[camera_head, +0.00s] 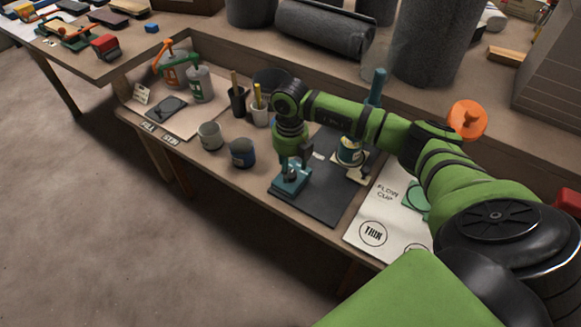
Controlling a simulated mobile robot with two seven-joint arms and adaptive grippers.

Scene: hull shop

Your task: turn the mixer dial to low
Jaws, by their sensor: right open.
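The mixer stands on a dark base plate (325,208) on the bench. Its teal column (377,84) rises at the back, behind my right arm. A teal block (289,187) sits at the plate's front left corner; the dial appears to be here, but its pointer and markings are too small and covered to read. My right gripper (293,163) points down, right over this block, with its fingers open and close to the top. I cannot tell whether they touch it. My left gripper is out of view.
Two cups (242,153) (210,136) stand left of the mixer, with pots of sticks (238,99) behind. A white flow cup sheet (376,226) lies to the right. An orange knob-like disc (467,119) is beyond my forearm.

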